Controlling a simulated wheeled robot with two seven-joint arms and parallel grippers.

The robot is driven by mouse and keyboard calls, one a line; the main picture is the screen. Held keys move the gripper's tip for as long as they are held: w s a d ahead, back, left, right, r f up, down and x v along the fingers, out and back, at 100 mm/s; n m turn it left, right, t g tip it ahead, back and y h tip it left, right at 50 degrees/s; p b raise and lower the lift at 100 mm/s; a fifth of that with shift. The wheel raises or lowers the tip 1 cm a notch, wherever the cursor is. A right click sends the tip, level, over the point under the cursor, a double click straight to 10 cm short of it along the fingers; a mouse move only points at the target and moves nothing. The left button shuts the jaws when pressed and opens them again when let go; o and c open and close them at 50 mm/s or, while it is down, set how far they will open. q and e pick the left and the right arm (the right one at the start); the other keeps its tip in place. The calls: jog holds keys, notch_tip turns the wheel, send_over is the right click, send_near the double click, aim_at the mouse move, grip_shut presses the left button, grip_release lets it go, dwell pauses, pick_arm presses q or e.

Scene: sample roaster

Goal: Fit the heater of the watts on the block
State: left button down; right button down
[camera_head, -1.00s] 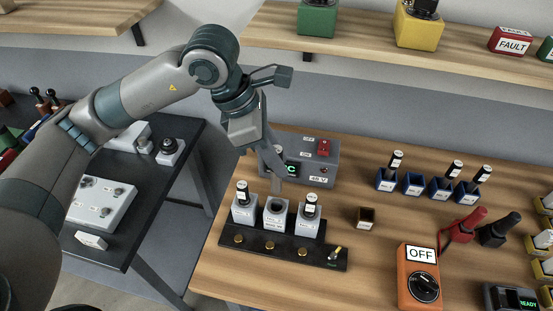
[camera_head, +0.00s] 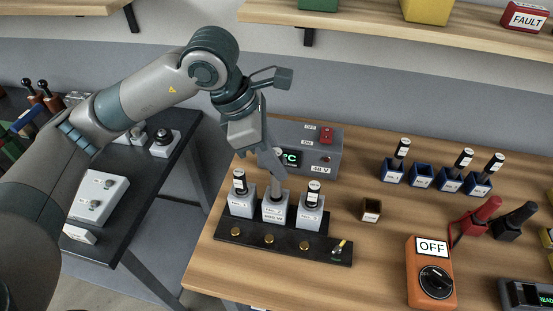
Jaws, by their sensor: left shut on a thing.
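A black base (camera_head: 285,245) carries three grey blocks. The left block (camera_head: 240,206) and right block (camera_head: 309,218) each hold a dark heater with a white label, (camera_head: 239,182) and (camera_head: 313,192). The middle block (camera_head: 274,212) has a white label that seems to read 600 W. My right gripper is not in view.
Blue holders stand at the back right; one blue holder (camera_head: 421,177) is empty, the others hold labelled heaters. A grey 48 V box (camera_head: 312,150) is close behind the gripper.

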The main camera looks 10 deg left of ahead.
pick_arm(q)
jog(key=shift+b, duration=0.45)
dwell(0.3)
jog(key=shift+a, duration=0.15)
dwell(0.4)
jog(key=shift+s+a+f, duration=0.1)
jog(key=shift+b, duration=0.35)
jog(key=shift+a+f, duration=0.1)
